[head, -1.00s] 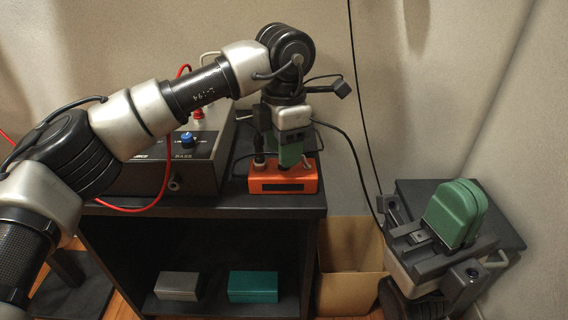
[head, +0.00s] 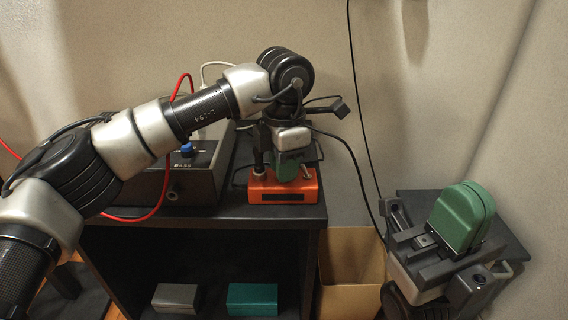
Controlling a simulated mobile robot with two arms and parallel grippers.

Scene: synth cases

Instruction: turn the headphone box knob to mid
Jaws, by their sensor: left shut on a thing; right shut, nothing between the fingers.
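The small orange box (head: 310,190), which I take as the headphone box, sits near the front right of the dark cabinet top. A dark plug stands upright at its left, and a small pale metal part (head: 309,173) shows at its right. My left gripper (head: 286,172) reaches down onto the box top. Its green fingers are shut on the knob, which they hide, so its pointer cannot be read. My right gripper (head: 462,215) is at the far right, well away from the box, with its green fingers shut and empty.
A larger grey unit (head: 180,190) with a blue knob (head: 187,149) stands left of the orange box, partly behind my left arm. Cables hang behind and around both. A grey box (head: 175,298) and a teal box (head: 252,299) are on the lower shelf. A cardboard bin (head: 350,265) stands beside the cabinet.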

